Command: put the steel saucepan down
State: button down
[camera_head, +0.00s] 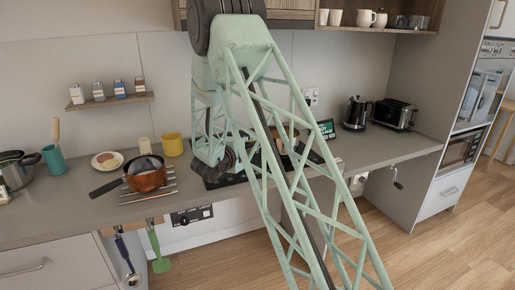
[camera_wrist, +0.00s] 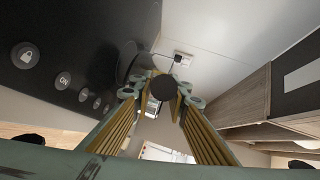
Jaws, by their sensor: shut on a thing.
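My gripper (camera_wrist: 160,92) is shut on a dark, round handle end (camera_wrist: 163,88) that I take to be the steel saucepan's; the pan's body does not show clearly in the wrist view. In the camera_head view my gripper (camera_head: 217,166) is low over the dark hob (camera_head: 217,182), and my own arm covers most of that spot. I cannot tell whether the saucepan touches the hob.
Left of the hob, a copper pan (camera_head: 147,180) stands on a rack beside a yellow mug (camera_head: 173,144) and a plate (camera_head: 107,160). A steel pot (camera_head: 17,175) stands far left. A kettle (camera_head: 356,113) and toaster (camera_head: 395,115) stand right.

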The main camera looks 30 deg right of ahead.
jog(key=shift+w+d, duration=0.25)
jog(key=shift+w, duration=0.7)
jog(key=shift+w+d, duration=0.25)
jog(key=shift+w, duration=0.65)
jog(key=shift+w+d+f+b, duration=0.15)
jog(key=shift+f+b, duration=0.1)
jog(key=shift+f, duration=0.35)
jog(key=shift+w+a+f+b, duration=0.1)
jog(key=shift+w+f+b, duration=0.1)
jog(key=shift+f, duration=0.4)
jog(key=shift+w+d+f+b, duration=0.1)
jog(key=shift+f+b, duration=0.15)
jog(key=shift+f, duration=0.5)
jog(key=c, duration=2.5)
grip_release()
jog(key=shift+s+f, duration=0.1)
jog(key=shift+r, duration=0.2)
jog(key=p+v, duration=0.1)
jog(key=v, duration=1.1)
jog(key=shift+p, duration=0.3)
jog(key=shift+f, duration=0.1)
